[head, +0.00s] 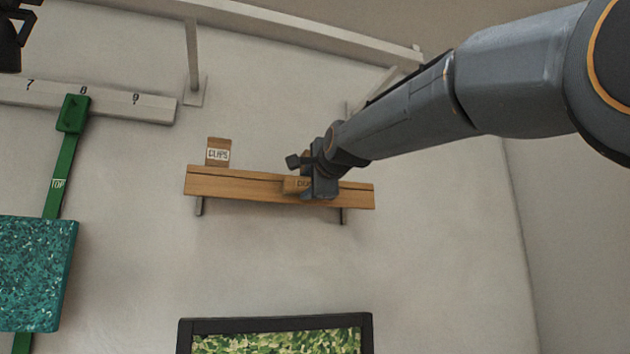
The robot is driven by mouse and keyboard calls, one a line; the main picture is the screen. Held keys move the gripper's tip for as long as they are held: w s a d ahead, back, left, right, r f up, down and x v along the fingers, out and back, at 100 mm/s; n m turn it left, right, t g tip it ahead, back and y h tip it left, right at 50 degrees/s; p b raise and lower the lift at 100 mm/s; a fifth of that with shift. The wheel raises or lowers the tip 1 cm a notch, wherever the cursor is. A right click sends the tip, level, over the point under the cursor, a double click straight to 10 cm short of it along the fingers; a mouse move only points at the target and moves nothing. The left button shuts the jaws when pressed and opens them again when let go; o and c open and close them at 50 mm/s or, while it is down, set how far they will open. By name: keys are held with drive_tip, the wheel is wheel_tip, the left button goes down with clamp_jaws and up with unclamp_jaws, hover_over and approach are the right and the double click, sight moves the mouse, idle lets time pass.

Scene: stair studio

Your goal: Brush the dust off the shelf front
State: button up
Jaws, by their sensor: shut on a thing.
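The wooden shelf (235,188) is fixed to the wall at the middle of the head view, on two grey brackets. Its front has a dark line along the upper part. My gripper (311,186) is in front of the right half of the shelf and hides part of it. It is shut on a small wooden block-like brush (292,184) with partly hidden dark lettering. The brush overlaps the shelf front in the view; I cannot tell whether it touches. Its bristles and any dust cannot be made out.
A brown box labelled CLIPS (218,153) stands on the shelf's left part. A framed leafy picture (275,322) hangs below. At left are a numbered rail (140,105), a green strap (62,175) and a teal speckled panel (35,272). A pale handrail (300,30) runs above.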

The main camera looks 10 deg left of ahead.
drive_tip(key=shift+s+a+f, duration=0.1)
drive_tip(key=shift+s+a, duration=0.1)
drive_tip(key=shift+a, duration=0.25)
drive_tip(key=shift+s+f, duration=0.1)
drive_tip(key=shift+s, duration=0.05)
drive_tip(key=shift+b+v, duration=1.2)
drive_tip(key=shift+v, duration=1.65)
drive_tip(key=shift+s+d, duration=0.1)
drive_tip(key=shift+b+v, duration=0.55)
drive_tip(key=shift+v, duration=0.8)
